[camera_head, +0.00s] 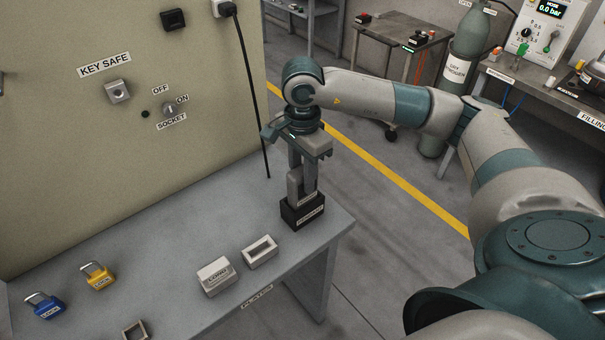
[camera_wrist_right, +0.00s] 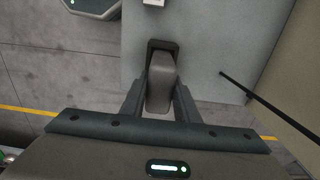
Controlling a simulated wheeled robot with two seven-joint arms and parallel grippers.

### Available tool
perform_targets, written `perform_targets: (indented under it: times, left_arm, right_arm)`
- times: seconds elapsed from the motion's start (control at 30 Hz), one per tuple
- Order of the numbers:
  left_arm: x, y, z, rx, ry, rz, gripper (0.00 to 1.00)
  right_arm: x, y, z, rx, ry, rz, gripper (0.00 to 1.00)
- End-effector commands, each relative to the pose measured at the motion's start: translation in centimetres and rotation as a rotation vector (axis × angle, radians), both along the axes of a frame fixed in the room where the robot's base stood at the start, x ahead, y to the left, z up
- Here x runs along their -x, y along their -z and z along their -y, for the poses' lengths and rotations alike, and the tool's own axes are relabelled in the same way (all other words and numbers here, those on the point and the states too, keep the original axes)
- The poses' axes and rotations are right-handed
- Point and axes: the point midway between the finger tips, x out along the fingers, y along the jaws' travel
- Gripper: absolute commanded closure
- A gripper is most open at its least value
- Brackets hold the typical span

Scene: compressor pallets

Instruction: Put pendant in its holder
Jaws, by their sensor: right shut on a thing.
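The pendant (camera_head: 296,186) is a light grey upright piece at the right end of the table. My right gripper (camera_head: 302,178) points down from above and is shut on it. The pendant's lower end is at the black holder (camera_head: 302,212), a labelled block near the table's right corner. It looks upright in the holder's opening, but I cannot tell how deep it sits. In the right wrist view the pendant (camera_wrist_right: 160,82) is between the two fingers, with the dark holder (camera_wrist_right: 162,45) around its far end. My left gripper is not in view.
A white open box (camera_head: 260,252) and a labelled grey block (camera_head: 216,277) stand on the table left of the holder. A yellow padlock (camera_head: 97,275) and a blue padlock (camera_head: 45,305) lie further left. A black cable (camera_head: 252,100) hangs down the panel behind.

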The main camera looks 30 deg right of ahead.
Motion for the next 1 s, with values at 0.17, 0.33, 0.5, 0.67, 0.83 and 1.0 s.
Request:
perform_targets:
  times: [0.17,0.33,0.5,0.67,0.83,1.0]
  left_arm:
    - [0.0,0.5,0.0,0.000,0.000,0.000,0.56]
    - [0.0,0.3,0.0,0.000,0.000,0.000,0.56]
    - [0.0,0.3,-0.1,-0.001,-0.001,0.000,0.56]
    - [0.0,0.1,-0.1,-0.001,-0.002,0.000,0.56]
    - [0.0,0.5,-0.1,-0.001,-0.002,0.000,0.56]
    - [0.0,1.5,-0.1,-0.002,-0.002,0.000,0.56]
  right_arm:
    - [0.0,0.3,0.0,0.000,0.000,0.002,1.00]
    - [0.0,0.2,0.0,0.000,0.000,0.000,0.53]
    - [0.0,0.2,0.0,0.000,0.000,0.000,0.53]
    - [0.0,0.0,0.0,0.000,0.000,0.000,0.53]
    - [-0.1,-0.9,0.0,-0.001,0.000,0.003,0.53]
    - [-0.2,-3.2,0.0,-0.001,0.000,0.005,0.53]
